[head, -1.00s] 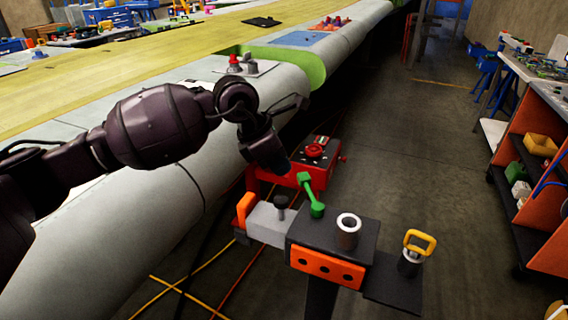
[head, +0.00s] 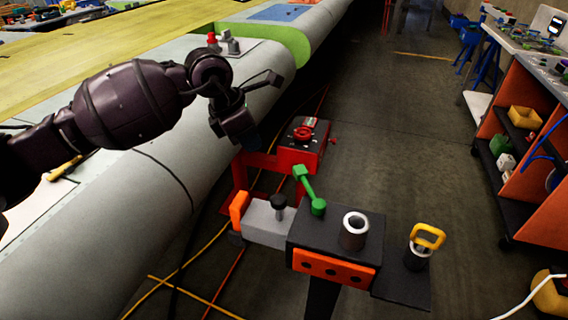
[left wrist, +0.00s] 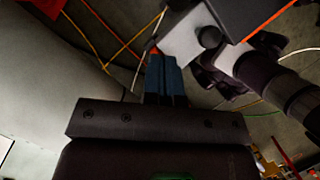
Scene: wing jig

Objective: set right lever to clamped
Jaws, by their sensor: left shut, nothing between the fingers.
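A green lever (head: 310,191) stands tilted on the far edge of the black clamp block (head: 325,225), its knobbed end leaning up and left. I cannot tell from its pose whether it is clamped. An orange handle (head: 239,210) is at the left end of the grey block (head: 265,224). My left gripper (head: 252,142) is above and left of the green lever, apart from it. In the left wrist view its blue fingers (left wrist: 164,78) are together and empty, with the grey block (left wrist: 185,42) just beyond. My right gripper is out of view.
A red stand (head: 309,136) with a red knob is behind the block. A metal ring (head: 355,230) and a yellow-handled pin (head: 426,238) are to its right. The long grey wing (head: 150,220) lies left.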

